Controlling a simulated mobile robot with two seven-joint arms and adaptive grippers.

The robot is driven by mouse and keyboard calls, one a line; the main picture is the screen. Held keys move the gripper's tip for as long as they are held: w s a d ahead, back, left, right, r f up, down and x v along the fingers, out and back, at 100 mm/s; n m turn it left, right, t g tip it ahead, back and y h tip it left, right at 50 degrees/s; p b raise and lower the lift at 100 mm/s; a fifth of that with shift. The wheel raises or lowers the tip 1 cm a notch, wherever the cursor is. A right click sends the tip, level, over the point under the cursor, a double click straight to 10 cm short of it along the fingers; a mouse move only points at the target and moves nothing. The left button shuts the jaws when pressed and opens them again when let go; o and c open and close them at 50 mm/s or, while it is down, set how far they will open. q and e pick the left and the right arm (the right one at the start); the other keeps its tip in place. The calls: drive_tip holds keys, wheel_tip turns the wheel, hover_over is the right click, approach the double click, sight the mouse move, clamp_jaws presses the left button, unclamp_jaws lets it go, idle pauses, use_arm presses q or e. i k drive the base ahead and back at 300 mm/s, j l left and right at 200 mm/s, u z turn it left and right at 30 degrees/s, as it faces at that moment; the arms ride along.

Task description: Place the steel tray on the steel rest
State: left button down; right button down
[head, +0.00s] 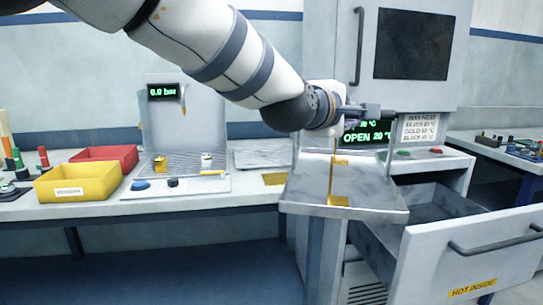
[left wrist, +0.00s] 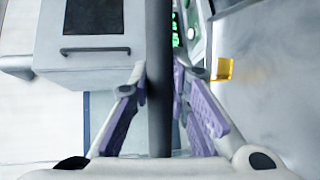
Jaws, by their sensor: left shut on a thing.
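The steel tray (head: 300,195) hangs from my left gripper (head: 372,112) in the head view, in front of the bench's right end and beside the open drawer. A flat grey plate, which looks like the steel rest (head: 263,153), lies on the bench left of the tray. My right gripper is out of view.
An open drawer (head: 470,250) marked "HOT INSIDE" juts out at the right below the cabinet (head: 350,45). A yellow bin (head: 78,184), a red bin (head: 108,155) and a station (head: 183,120) reading "0.0 bar" stand on the bench (head: 235,200).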

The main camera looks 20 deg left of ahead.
sight(272, 154)
drive_tip(key=i+j, duration=1.25)
